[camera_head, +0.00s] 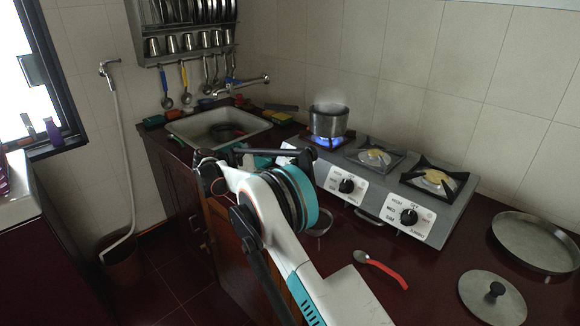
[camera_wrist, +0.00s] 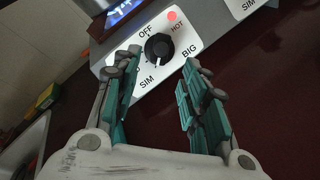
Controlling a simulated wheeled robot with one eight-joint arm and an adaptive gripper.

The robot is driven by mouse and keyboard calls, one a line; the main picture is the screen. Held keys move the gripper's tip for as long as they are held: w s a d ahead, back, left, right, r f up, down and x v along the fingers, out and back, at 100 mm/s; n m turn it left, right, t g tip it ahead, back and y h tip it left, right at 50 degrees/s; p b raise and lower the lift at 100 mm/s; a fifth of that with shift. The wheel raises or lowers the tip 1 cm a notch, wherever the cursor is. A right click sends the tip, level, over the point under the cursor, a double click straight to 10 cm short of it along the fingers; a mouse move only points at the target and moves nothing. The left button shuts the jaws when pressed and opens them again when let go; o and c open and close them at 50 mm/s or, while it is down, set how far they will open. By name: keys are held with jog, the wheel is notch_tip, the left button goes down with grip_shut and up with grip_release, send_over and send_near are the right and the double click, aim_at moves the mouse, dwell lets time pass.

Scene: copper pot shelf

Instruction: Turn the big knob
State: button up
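A round black knob (camera_wrist: 158,46) sits on a white dial plate (camera_wrist: 186,36) in the wrist view. The plate reads OFF, BIG, SIM and HOT, with a red lamp by HOT. No contact shows. In the head view my gripper (camera_head: 248,157) is at the stove's left end, mostly hidden by my arm, and that knob is not clearly seen.
The grey stove (camera_head: 436,232) has two more black knobs, a middle one (camera_head: 346,185) and a right one (camera_head: 408,216). A steaming pot (camera_head: 328,121) stands over a blue flame (camera_head: 322,141). A red-handled spoon (camera_head: 383,269), lid (camera_head: 492,298) and pan (camera_head: 535,243) lie on the counter.

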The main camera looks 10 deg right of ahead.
aim_at(291, 162)
jog(key=b+x, duration=0.2)
jog(key=x, duration=0.5)
jog(key=shift+d, duration=0.15)
jog(key=shift+c, duration=0.2)
grip_shut()
